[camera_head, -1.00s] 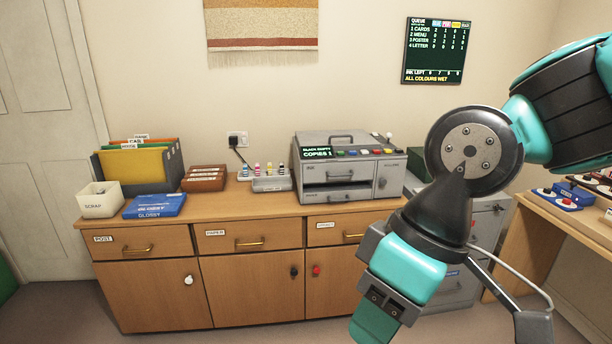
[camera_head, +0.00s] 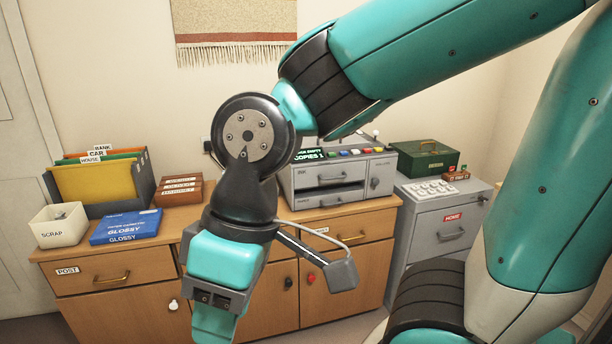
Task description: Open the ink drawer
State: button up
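The grey printing machine (camera_head: 378,172) stands on the wooden cabinet. Its upper front drawer (camera_head: 318,178), with a small label that seems to read INK, has a bar handle and looks shut. A dark slot and a lower drawer (camera_head: 332,201) lie beneath it. My arm hides part of the machine's top left. My gripper (camera_head: 214,322) points down in front of the cabinet, to the left of and nearer than the machine, apart from it. Its tips are at the bottom edge and seen from behind, so I cannot tell whether it is open or shut.
The wooden cabinet (camera_head: 100,277) has drawers and doors with knobs. A scrap bin (camera_head: 60,228), blue glossy box (camera_head: 126,227), file holder (camera_head: 142,180) and brown box (camera_head: 180,190) stand on its left. A grey filing cabinet (camera_head: 435,235) with a green box (camera_head: 424,158) stands right.

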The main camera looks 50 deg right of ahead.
aim_at(304, 177)
jog(key=z, duration=0.4)
jog(key=i, duration=0.9)
jog(key=z, duration=0.7)
